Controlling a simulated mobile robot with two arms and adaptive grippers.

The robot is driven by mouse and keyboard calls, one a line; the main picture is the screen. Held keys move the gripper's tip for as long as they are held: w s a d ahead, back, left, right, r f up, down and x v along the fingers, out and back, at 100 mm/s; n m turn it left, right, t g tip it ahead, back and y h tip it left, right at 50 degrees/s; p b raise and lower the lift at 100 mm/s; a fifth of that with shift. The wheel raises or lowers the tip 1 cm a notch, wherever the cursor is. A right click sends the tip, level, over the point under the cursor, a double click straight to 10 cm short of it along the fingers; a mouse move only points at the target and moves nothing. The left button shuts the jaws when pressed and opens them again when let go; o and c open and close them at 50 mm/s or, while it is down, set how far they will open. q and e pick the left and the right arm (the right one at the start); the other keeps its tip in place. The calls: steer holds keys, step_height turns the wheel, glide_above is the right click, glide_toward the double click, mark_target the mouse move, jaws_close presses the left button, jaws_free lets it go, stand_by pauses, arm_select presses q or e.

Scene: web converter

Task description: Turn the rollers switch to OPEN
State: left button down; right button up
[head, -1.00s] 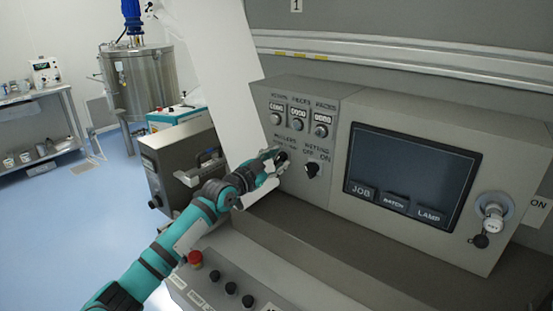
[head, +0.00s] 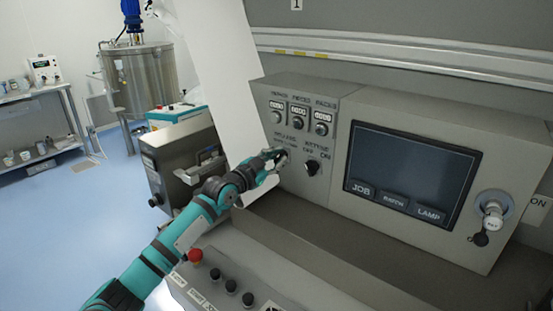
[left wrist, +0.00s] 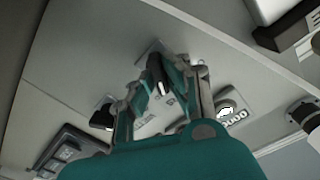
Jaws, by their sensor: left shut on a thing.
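The rollers switch is a dark knob on the grey control panel, under a label in the head view. My left gripper (head: 278,157) is at it and hides most of it there. In the left wrist view the dark knob (left wrist: 156,72) shows between the two fingers of my left gripper (left wrist: 163,85). The fingers are shut on it. I cannot read the knob's pointing direction against its label. My right gripper is in neither view.
A second black switch (head: 312,168) sits just right of the gripper. Several counters with knobs (head: 298,124) are above. A dark screen (head: 412,175) is further right. A red button (head: 195,256) is on the lower console. A white web (head: 220,80) runs close behind my arm.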

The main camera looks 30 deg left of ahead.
arm_select(q)
steer(key=shift+n, duration=0.3)
steer(key=n+p, duration=0.2)
steer(key=n, duration=0.9)
steer(key=shift+a, duration=0.2)
stand_by(0.3)
steer(key=c, duration=1.4)
jaws_free()
steer(key=shift+o, duration=0.2)
steer(key=s, duration=1.2)
steer(key=shift+a, duration=0.45)
